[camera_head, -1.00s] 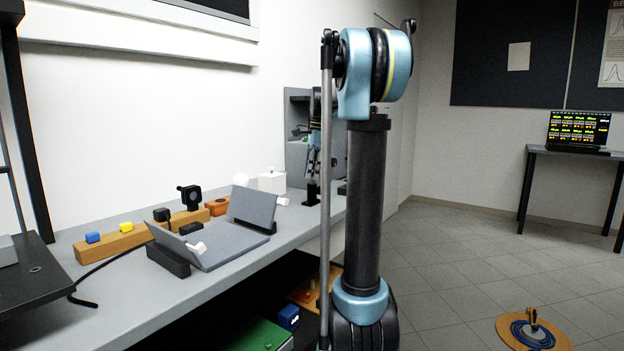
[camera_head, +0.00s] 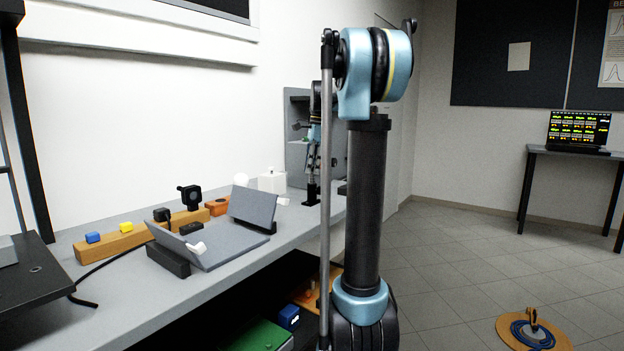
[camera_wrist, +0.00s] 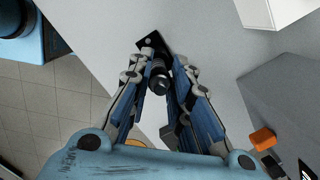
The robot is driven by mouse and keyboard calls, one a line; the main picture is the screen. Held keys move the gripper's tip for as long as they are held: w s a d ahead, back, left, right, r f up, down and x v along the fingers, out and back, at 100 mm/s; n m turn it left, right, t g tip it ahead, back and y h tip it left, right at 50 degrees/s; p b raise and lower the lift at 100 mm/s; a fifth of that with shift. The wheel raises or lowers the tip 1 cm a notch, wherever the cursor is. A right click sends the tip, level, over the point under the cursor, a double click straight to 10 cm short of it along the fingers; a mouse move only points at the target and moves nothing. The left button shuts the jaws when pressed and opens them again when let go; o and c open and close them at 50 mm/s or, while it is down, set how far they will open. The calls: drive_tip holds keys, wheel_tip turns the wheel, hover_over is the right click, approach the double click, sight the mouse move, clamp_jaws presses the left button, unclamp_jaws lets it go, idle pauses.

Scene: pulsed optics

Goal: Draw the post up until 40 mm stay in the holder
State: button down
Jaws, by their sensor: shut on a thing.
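The black post (camera_wrist: 160,80) stands in the wrist view between the two fingers of my gripper (camera_wrist: 165,66), which is shut on it. Its dark holder base (camera_wrist: 150,42) rests on the grey bench just beyond the fingertips. In the head view my gripper (camera_head: 313,160) points down over the black post holder (camera_head: 312,189), at the far end of the bench. The post looks upright there. The length of post inside the holder cannot be read, and the fingers partly hide the post.
The grey bench (camera_head: 150,300) carries a grey angled tray (camera_head: 228,246), a wooden rail (camera_head: 110,243) with small blocks, and a white box (camera_head: 272,181). A grey shelf unit (camera_head: 298,152) stands behind my gripper. A laptop table (camera_head: 575,153) is far right.

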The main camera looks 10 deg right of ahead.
drive_tip(key=c, duration=1.4)
unclamp_jaws()
wheel_tip(320, 180, up, 16)
drive_tip(key=d, duration=0.1)
drive_tip(key=shift+d, duration=0.4)
drive_tip(key=shift+f, duration=0.15)
